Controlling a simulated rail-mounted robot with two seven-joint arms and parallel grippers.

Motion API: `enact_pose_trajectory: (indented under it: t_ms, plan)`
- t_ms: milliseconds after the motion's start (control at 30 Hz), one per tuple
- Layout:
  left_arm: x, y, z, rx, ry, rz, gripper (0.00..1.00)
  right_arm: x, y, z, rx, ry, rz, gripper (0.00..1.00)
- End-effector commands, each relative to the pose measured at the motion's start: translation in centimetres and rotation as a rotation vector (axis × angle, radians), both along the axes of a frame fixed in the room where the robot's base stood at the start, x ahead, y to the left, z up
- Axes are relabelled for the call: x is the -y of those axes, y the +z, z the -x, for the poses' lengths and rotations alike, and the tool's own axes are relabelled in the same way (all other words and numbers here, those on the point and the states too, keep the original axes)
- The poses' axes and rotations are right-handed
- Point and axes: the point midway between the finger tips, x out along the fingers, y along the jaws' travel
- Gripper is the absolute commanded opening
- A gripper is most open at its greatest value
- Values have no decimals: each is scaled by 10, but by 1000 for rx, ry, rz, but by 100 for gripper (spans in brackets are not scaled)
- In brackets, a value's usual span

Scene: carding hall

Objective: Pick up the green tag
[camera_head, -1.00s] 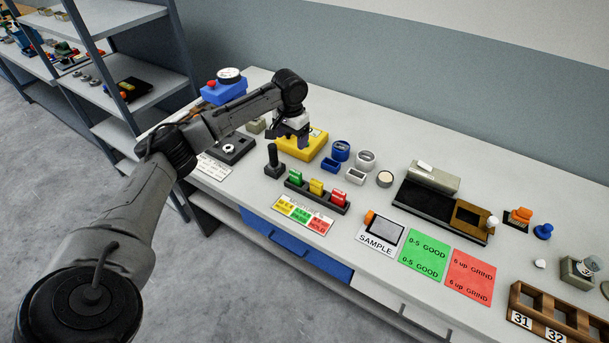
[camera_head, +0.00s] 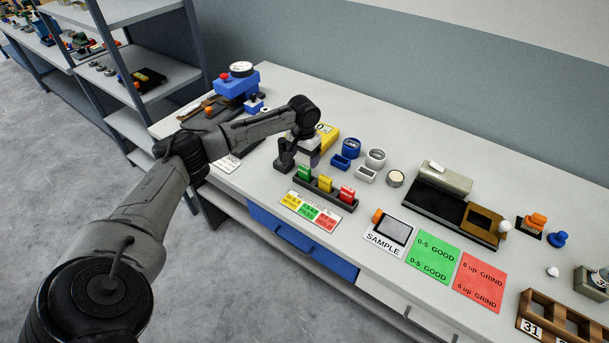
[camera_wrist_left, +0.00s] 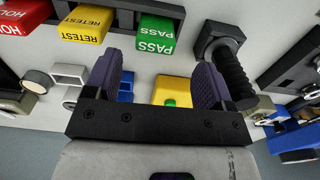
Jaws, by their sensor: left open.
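The green tag (camera_head: 304,172) stands at the left end of a black rack (camera_head: 332,198), beside the yellow tag (camera_head: 325,183) and the red tag (camera_head: 347,194). In the left wrist view the green tag (camera_wrist_left: 156,33) reads PASS and lies beyond the open fingers, roughly in line with the gap. My left gripper (camera_head: 308,158) is open and empty, just behind the green tag, over the bench; its fingers are partly hidden by the wrist in the head view. The left wrist view shows its two purple fingers (camera_wrist_left: 155,80) apart. My right gripper is not in view.
A black-handled tool (camera_head: 286,156) stands close to the left of the gripper. A yellow box (camera_head: 327,135) is behind it. Blue and grey cups (camera_head: 351,147) stand to the right. A label card (camera_head: 309,211) lies in front of the rack; bench to its right holds a SAMPLE card (camera_head: 388,237).

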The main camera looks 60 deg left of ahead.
Motion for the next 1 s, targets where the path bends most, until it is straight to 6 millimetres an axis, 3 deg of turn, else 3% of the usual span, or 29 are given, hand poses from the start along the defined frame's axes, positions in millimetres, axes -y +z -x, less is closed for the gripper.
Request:
enact_pose_trajectory:
  t_ms: [400, 633, 1000]
  plan:
    - [6, -48, 0, -2, -1, 1, 77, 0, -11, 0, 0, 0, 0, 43]
    - [6, -49, 0, -1, -1, 0, 77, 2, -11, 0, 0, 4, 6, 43]
    - [5, -49, 0, 0, -1, -1, 42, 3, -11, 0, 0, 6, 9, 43]
